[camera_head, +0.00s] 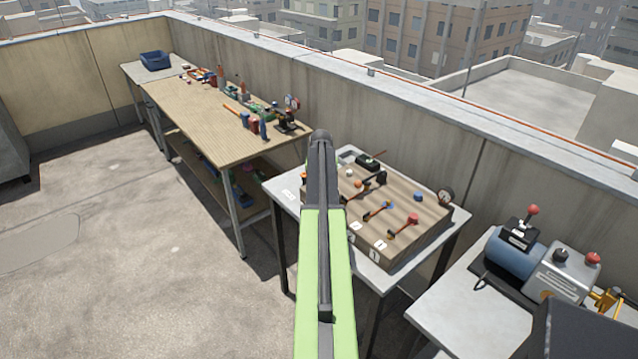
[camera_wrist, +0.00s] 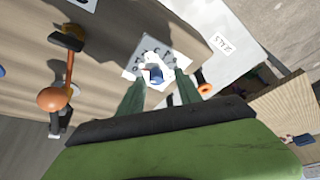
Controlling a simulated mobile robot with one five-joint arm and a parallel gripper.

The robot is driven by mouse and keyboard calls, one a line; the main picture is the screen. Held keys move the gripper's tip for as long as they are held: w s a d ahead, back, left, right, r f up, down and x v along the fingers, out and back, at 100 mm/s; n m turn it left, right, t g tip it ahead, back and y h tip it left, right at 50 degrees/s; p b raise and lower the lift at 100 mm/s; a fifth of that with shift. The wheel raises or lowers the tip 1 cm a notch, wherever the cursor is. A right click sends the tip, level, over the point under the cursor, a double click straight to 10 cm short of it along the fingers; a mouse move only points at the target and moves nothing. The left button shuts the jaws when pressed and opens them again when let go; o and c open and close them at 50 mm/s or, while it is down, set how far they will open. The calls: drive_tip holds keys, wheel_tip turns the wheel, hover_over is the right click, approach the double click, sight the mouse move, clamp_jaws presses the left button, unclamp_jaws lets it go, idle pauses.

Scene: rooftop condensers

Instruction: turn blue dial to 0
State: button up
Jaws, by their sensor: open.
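In the wrist view the blue dial (camera_wrist: 154,73) sits on a white plate (camera_wrist: 143,55) with dark marks around it. The marks are too small and tilted to read surely, so the dial's setting cannot be told. My gripper (camera_wrist: 158,82) is open, with its two dark green fingers on either side of the dial. Whether the fingers touch it cannot be told. In the head view my arm covers the left part of the wooden panel (camera_head: 425,212), and the gripper's fingers are hidden. I cannot surely pick out the dial there.
A lever with an orange ball (camera_wrist: 53,99) stands left of the dial, and an orange ring (camera_wrist: 204,88) lies to its right. The panel also bears a blue knob (camera_head: 418,196), red-handled levers and a gauge (camera_head: 445,196). A cluttered workbench (camera_head: 205,115) stands left, a pump (camera_head: 515,252) right.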

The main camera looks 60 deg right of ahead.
drive_tip(key=p+v, duration=1.6)
drive_tip(key=v, duration=0.1)
drive_tip(key=shift+s+a+r, duration=0.15)
drive_tip(key=shift+a+r, duration=0.05)
